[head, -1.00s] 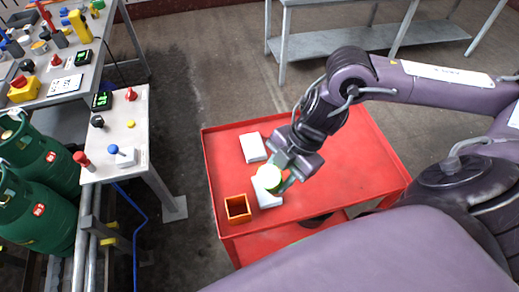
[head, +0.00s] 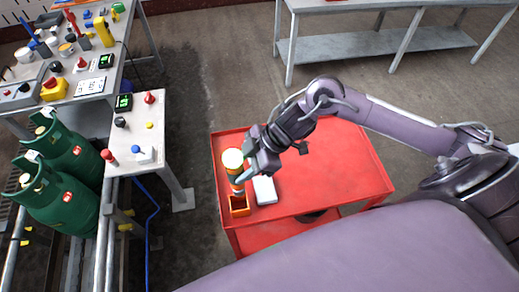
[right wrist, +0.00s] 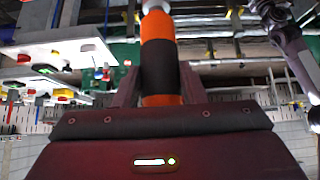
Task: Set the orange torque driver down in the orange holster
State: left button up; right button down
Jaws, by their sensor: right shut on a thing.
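The orange torque driver (head: 234,163) stands roughly upright at the left side of the red cart, its pale round end up. The orange holster (head: 239,209), a small open box, is on the cart's near left corner. The driver's lower end lines up with the holster's mouth; I cannot tell whether it is inside or just above. My right gripper (head: 248,174) is shut on the driver from the right. The right wrist view shows the driver's orange and black body (right wrist: 160,65) between the fingers. My left gripper does not show clearly in either view.
The red cart top (head: 345,165) is mostly bare on the right. A white box (head: 264,190) lies just right of the holster. A grey bench with buttons (head: 137,130) and green gas cylinders (head: 65,205) stand to the left. A grey table (head: 380,48) is behind.

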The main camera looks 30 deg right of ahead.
jog(key=shift+w+a+r, duration=0.15)
jog(key=shift+a, duration=0.05)
dwell(0.3)
jog(key=shift+p, duration=0.45)
notch_tip(320, 180, down, 5)
jog(key=b, duration=0.3)
jog(key=shift+r, duration=0.1)
jog(key=shift+f, duration=0.2)
jog(key=shift+r, duration=0.1)
